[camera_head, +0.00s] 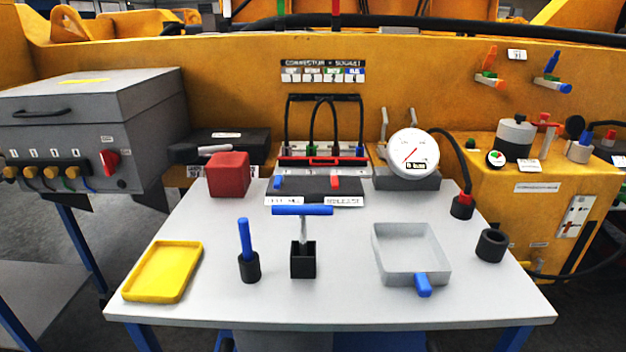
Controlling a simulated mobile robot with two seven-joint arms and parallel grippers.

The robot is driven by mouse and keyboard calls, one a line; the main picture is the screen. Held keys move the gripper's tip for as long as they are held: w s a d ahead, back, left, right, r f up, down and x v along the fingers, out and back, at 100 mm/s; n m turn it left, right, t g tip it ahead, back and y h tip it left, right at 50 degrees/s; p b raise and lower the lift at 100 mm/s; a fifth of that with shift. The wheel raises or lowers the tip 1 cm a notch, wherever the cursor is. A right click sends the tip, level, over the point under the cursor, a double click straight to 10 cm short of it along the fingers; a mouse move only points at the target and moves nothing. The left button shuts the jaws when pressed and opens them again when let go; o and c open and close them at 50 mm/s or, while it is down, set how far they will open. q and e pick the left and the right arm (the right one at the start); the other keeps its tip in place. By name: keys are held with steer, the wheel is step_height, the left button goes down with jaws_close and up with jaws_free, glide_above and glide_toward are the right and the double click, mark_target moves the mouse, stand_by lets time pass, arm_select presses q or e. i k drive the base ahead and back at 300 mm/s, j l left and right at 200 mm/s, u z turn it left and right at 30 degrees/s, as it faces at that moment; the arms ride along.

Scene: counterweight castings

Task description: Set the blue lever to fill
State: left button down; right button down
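A blue lever (552,62) sits on a small bracket on the yellow wall at the upper right. Its blue handle points up and leans slightly right. A small blue knob (565,88) is at the bracket's lower right. I cannot read any fill marking beside it. An orange lever (489,58) with a similar bracket is to its left, with a small white label (516,54) between the two. Neither of my grippers shows in the head view.
The grey table holds a yellow tray (136,296), a blue-handled tool in a black cup (249,268), a blue T-handle (302,210), a grey pan (436,250) and a red block (228,175).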

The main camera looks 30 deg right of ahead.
mark_target(279, 178)
steer(key=i+j+z, duration=0.2)
steer(key=z, duration=0.25)
steer(key=i+j+z, duration=0.1)
steer(key=j+z, duration=0.35)
steer(key=i+j+z, duration=0.1)
steer(key=j+z, duration=0.35)
